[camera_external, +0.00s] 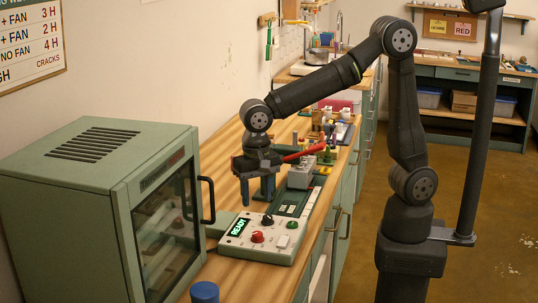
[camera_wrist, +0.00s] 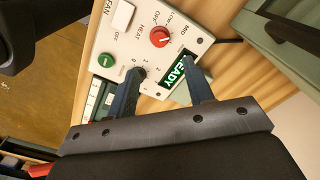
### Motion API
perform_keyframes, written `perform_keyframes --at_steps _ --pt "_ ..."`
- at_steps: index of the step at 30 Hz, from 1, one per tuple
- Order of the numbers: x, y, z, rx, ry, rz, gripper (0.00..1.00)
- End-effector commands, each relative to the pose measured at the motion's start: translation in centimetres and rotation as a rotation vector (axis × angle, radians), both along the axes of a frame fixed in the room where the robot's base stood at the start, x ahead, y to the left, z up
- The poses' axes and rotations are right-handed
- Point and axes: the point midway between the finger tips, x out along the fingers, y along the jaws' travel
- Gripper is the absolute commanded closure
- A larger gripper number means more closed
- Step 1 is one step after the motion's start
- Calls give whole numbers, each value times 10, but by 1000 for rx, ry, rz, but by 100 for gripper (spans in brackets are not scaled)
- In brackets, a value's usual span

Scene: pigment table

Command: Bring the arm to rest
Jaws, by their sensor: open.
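My arm reaches in over the wooden bench (camera_external: 228,203). My gripper (camera_external: 257,196) points down, open, with nothing visible between its two blue-grey fingers. It is just above or behind the pale control panel (camera_external: 285,254); the exact height is hard to tell. The panel carries a lit READY display (camera_external: 238,228), a red knob (camera_external: 257,237), a black knob (camera_external: 267,220) and a green button (camera_external: 293,225). In the wrist view my gripper (camera_wrist: 163,65) is spread over the panel (camera_wrist: 131,50), with the fingertips near the black knob (camera_wrist: 139,74) and the READY display (camera_wrist: 175,75).
A green oven (camera_external: 85,165) with a glass door and black handle (camera_external: 208,200) stands at the left, close to my gripper. A red bar (camera_external: 303,153) and a grey block (camera_external: 301,174) are to its right. A blue cylinder (camera_external: 205,292) stands at the bench front.

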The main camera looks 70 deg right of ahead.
Motion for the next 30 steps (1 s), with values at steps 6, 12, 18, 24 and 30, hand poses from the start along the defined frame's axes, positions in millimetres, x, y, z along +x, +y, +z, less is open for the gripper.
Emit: perform_keyframes --at_steps 6,12,18,24,30 --pt "0 0 46 2 -4 0 52" --pt "-1 -1 60 -4 5 0 52" --pt "-1 -1 19 -3 4 0 52" --pt "-1 0 -22 -3 4 0 52" --pt "-1 0 -62 -3 6 0 52"
